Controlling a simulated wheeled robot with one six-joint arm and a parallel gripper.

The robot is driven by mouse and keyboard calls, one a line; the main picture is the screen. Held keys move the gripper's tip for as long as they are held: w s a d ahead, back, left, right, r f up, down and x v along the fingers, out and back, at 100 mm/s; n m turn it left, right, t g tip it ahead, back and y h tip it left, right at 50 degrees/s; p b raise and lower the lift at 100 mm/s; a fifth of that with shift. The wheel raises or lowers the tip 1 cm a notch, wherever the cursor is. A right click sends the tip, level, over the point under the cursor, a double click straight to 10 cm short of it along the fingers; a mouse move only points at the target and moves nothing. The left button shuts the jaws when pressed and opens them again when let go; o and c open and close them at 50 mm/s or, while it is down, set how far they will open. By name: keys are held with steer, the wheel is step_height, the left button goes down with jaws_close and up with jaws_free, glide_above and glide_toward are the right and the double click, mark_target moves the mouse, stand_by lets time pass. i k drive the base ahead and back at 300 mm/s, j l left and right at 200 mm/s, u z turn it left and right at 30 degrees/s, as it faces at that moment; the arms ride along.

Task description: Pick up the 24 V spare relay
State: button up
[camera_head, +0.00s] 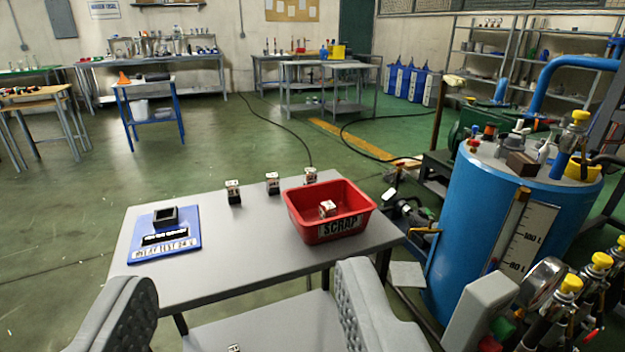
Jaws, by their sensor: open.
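Three small dark relays with pale tops stand along the back of a grey table: a left one (233,192), a middle one (272,183) and a right one (310,175) behind the bin. Another relay (327,208) lies in the red SCRAP bin (348,228). Their markings are too small to read, so I cannot tell which is the 24 V spare. My gripper (245,276) is open and empty. Its two grey padded fingers are wide apart in the foreground, with the relays beyond them.
A blue relay test board (185,242) with a dark socket (165,215) lies on the table (245,255) at left. A lower grey surface (265,325) shows between my fingers, with a small partly cut-off object (234,348). A blue tank (490,215) stands close at right.

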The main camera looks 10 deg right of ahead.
mark_target(310, 174)
steer(key=i+j+z, duration=0.1)
steer(key=i+z, duration=0.15)
steer(key=i, duration=1.1)
